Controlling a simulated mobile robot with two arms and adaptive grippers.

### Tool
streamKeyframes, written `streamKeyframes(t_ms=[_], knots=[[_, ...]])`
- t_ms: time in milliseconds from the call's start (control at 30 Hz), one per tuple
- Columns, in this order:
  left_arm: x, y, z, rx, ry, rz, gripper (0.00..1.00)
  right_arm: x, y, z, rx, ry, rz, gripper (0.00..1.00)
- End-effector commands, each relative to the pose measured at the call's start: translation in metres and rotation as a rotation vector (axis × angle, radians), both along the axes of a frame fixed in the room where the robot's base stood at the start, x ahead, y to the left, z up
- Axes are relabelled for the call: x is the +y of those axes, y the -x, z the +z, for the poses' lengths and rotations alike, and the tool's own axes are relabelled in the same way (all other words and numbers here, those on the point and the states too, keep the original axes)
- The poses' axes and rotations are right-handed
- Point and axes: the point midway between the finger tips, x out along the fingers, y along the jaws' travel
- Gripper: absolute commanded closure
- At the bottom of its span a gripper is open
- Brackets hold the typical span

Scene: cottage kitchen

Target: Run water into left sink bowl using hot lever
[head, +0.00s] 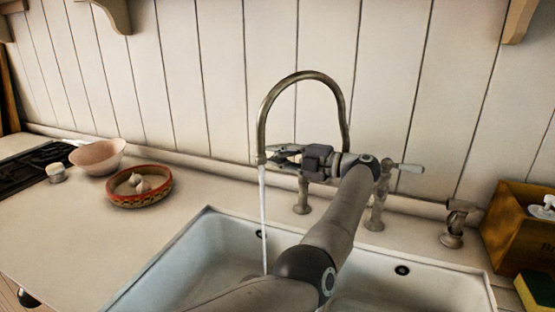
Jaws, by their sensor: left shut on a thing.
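The curved metal spout (303,75) rises behind my left arm and bends down to the left. A white stream of water (263,215) falls from its tip into the left sink bowl (180,262). A white-tipped lever (411,168) points right on the tap's right post (378,200). My right gripper is not in view.
The right sink bowl (440,290) is partly behind my arm. A patterned dish with garlic (140,198), a pink bowl (98,157) and a hob (35,160) are on the left. A short side fitting (453,225) and a wooden box (510,225) stand right. The left counter front is clear.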

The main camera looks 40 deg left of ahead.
Motion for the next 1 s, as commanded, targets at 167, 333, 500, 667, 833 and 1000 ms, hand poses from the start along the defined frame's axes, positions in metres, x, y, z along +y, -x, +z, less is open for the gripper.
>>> streamKeyframes(t_ms=[167, 333, 500, 667, 833, 1000], knots=[[-0.0013, 0.0002, -0.0041, 0.009, 0.005, 0.001, 1.00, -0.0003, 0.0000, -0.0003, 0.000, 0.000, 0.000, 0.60], [-0.0013, 0.0001, -0.0043, 0.009, 0.006, 0.000, 0.79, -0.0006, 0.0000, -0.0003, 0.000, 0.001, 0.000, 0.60], [-0.0009, 0.0000, -0.0033, 0.006, 0.004, -0.001, 0.59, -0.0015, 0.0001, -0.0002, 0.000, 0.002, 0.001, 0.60], [-0.0006, 0.0000, -0.0018, 0.004, 0.003, 0.000, 0.59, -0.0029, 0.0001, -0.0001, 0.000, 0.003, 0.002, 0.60], [-0.0003, 0.0001, -0.0011, 0.003, 0.001, 0.000, 0.59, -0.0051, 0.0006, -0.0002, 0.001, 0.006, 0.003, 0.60], [0.0001, 0.0000, 0.0003, 0.002, 0.001, -0.004, 0.59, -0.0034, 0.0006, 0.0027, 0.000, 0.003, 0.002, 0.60]])
